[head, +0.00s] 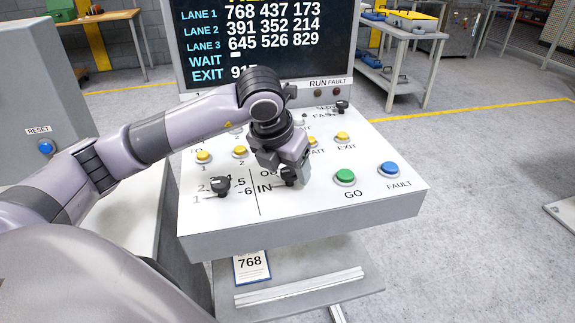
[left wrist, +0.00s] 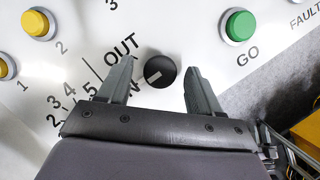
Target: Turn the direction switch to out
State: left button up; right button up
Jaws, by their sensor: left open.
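The direction switch is a round black knob (left wrist: 160,71) with a white pointer line, set in the white panel (head: 235,215). In the left wrist view its pointer aims down and left, toward the partly hidden IN label; the OUT label (left wrist: 121,49) is above and left. In the head view the knob (head: 289,177) shows just under my left gripper (head: 287,171). My left gripper (left wrist: 159,66) is open, with one finger on each side of the knob and visible gaps between. Whether the fingertips reach down beside the knob is hard to tell. My right gripper is not in view.
A numbered rotary switch (head: 221,186) sits left of the knob. A green GO button (head: 345,177) and a blue FAULT button (head: 390,169) are to its right. Several yellow buttons (head: 204,157) lie behind. A display screen (head: 320,40) stands at the back.

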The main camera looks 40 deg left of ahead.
pick_arm(q)
jog(key=shift+c, duration=0.3)
jog(key=c, duration=1)
jog(key=shift+a+f+m+h+b, duration=0.15)
jog(key=shift+m+h+b, duration=0.45)
jog(key=shift+m+b, duration=0.8)
jog(key=m+h+b, duration=0.1)
jog(key=m, duration=0.1)
jog(key=shift+m, duration=0.3)
jog(key=m+h, duration=0.1)
jog(key=m, duration=0.1)
jog(key=shift+w+a+m+g+b, duration=0.1)
jog(key=shift+a+m+g+b, duration=0.05)
jog(key=shift+m+g+b, duration=0.2)
jog(key=shift+w+r+m+g+h, duration=0.1)
jog(key=shift+m+g+h, duration=0.2)
jog(key=shift+m, duration=0.7)
jog(key=shift+r+m+g+h, duration=0.1)
jog(key=shift+m+g+h, duration=0.2)
jog(key=shift+m, duration=0.65)
